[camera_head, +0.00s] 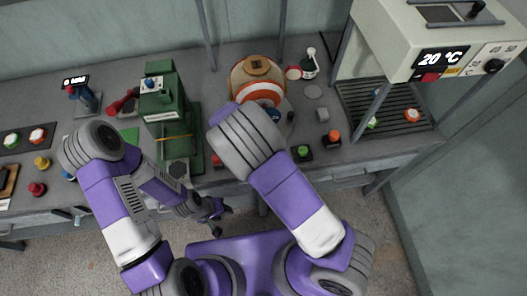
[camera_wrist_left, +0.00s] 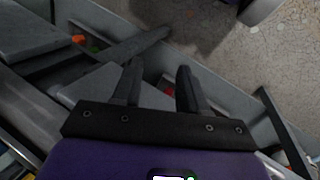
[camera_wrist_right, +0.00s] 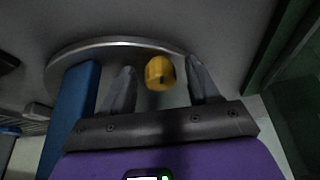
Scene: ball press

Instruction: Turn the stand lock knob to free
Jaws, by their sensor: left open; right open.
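A yellow knob (camera_wrist_right: 158,73) with a small dark mark shows in the right wrist view, in front of a round metal-rimmed plate (camera_wrist_right: 75,52). It looks like the stand lock knob. My right gripper (camera_wrist_right: 162,72) is open, with one finger on each side of the knob; I cannot tell whether either finger touches it. In the head view my right forearm hides this gripper and the knob. A round stand with an orange and white piece (camera_head: 262,92) shows just behind that arm. My left gripper (camera_head: 215,213) is open and empty, low in front of the bench; its fingers also show in the left wrist view (camera_wrist_left: 158,72).
A blue bar (camera_wrist_right: 74,115) stands left of the right gripper. A green press (camera_head: 163,100) stands left of the stand. A white oven-like unit (camera_head: 425,40) reading 20 °C is at the right. Small coloured buttons (camera_head: 332,139) sit near the bench's front edge.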

